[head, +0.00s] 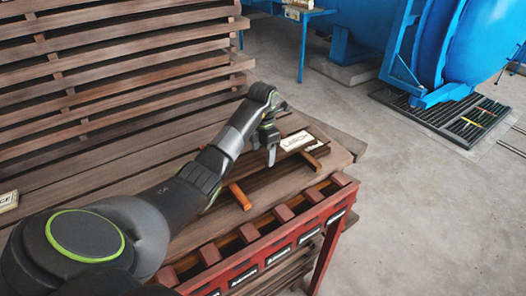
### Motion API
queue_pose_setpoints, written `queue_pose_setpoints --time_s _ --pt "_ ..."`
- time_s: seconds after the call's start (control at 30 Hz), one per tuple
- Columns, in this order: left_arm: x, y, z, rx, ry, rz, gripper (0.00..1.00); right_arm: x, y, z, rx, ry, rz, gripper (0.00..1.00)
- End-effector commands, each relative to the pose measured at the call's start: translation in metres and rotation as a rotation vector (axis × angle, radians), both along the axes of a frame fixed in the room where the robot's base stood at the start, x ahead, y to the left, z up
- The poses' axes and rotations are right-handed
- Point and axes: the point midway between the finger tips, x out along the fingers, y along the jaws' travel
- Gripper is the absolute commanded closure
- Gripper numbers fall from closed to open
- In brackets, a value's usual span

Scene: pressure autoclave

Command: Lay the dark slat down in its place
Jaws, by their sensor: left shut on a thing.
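My left gripper (270,152) points down over the near part of the wooden stack and is shut on the dark slat (288,161). The slat is a thin dark strip, partly hidden by my gripper and forearm. It runs about parallel to the red rack, close above the stack's top boards. I cannot tell whether it touches what is under it. An orange-brown crosspiece (240,196) shows left of the gripper and a brown one (315,160) right of it. A white label (297,141) lies just beyond the slat. My right gripper is out of view.
A red rack (262,263) with several slots and labels runs along the near edge of the stack. Piled boards (120,75) rise at the back left. A blue vessel (450,45) and a floor grate (445,118) are at the right. The concrete floor between is clear.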

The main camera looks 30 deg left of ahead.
Motion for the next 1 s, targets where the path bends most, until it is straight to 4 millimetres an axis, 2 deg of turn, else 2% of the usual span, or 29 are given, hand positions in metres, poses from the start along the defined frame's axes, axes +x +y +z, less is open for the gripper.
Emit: queue_pose_setpoints --time_s 0.17,0.2,0.37,0.7,0.93,1.0 --pt "0.0 0.0 -0.002 0.0 -0.002 -0.001 0.73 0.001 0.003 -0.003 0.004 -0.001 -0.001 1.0" --pt "0.0 0.0 -0.003 0.0 0.0 0.0 0.34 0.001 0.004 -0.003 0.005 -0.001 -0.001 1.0" --pt "0.0 0.0 -0.003 0.0 0.0 0.0 0.15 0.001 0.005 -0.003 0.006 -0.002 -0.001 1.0" --pt "0.0 0.0 -0.001 0.0 0.0 0.0 0.15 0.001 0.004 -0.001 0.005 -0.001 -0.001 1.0" --pt "0.0 0.0 0.014 0.0 0.0 0.0 0.15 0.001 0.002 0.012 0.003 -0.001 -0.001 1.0" --pt "0.002 0.0 0.02 0.001 -0.006 0.0 0.15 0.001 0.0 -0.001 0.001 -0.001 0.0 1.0"
